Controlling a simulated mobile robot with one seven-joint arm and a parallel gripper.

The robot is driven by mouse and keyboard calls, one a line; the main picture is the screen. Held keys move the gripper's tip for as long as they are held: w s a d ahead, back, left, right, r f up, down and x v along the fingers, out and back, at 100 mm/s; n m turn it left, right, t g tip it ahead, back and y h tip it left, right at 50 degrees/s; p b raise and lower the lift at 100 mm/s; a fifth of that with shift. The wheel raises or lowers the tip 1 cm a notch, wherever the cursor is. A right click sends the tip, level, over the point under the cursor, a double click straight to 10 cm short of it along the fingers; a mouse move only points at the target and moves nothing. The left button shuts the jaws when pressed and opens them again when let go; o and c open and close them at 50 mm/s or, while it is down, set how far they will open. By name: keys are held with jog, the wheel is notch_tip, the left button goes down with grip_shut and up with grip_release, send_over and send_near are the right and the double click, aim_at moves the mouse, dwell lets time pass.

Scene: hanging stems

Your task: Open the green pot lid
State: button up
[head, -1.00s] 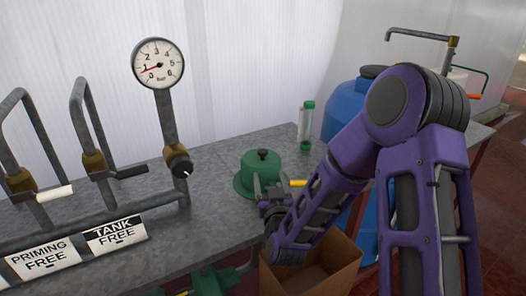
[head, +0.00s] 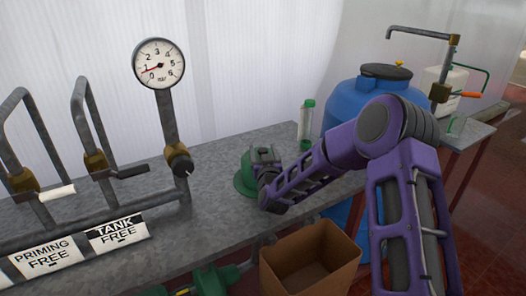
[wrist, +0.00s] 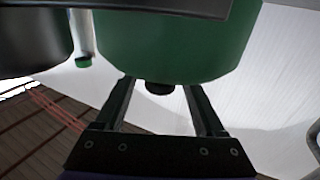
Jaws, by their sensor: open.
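The green pot (head: 243,180) stands on the grey metal bench, partly covered by my gripper in the head view. My gripper (head: 263,154) is at its lid, near the top; the lid's black knob is hidden there. In the wrist view, which looks upside down, the green lid and pot (wrist: 175,45) fill the upper middle. The dark knob (wrist: 158,88) shows between the tips of my open gripper (wrist: 159,84). I see a gap on both sides of the knob. The fingers hold nothing.
An open cardboard box (head: 312,262) stands below the bench's front edge. A clear tube with a green cap (head: 306,122) and a blue barrel (head: 365,98) stand behind my arm. A gauge (head: 158,64) and pipes (head: 85,140) are to the left. The bench (head: 215,215) between is clear.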

jog(key=shift+c, duration=0.3)
grip_shut()
dwell(1.1)
